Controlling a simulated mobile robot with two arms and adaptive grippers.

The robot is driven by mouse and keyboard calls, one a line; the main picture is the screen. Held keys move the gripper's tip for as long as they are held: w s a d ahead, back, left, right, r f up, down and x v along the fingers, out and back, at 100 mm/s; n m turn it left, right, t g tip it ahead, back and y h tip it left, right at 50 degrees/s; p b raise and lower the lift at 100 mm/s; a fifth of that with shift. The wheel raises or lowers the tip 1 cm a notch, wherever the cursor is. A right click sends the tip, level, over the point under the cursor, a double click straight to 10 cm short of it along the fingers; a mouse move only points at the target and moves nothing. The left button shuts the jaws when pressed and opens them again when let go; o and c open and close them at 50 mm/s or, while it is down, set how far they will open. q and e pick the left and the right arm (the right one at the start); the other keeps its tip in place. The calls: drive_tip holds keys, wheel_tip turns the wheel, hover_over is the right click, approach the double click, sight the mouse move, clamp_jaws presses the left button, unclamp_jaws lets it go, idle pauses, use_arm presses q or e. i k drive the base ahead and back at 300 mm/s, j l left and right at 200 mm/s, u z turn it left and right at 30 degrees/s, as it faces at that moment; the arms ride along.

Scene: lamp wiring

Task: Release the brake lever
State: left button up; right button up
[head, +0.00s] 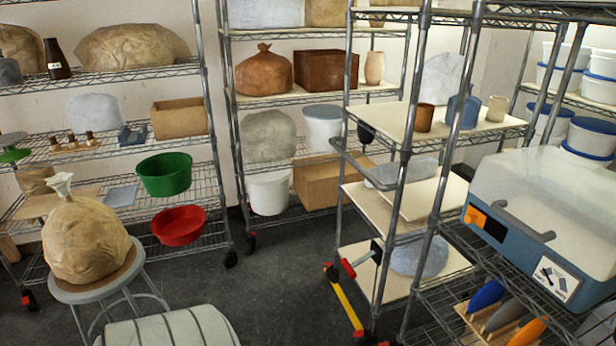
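A yellow bar (346,306) with a red end (331,273) lies low at the foot of the wire rack cart (405,150) in the middle right. I cannot tell for sure which of these is the brake lever. The cart's wheels are mostly hidden at the bottom of the view. Neither of my grippers is in view.
A stool (105,285) bearing a tied tan bag (82,238) stands at left, beside a striped grey-white object (170,328). Shelves with a green tub (165,174) and red tub (179,225) line the back. Dark floor (275,285) is clear between. A blue-white machine (545,215) sits at right.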

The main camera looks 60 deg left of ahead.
sight(348, 268)
drive_tip(key=u, duration=1.55)
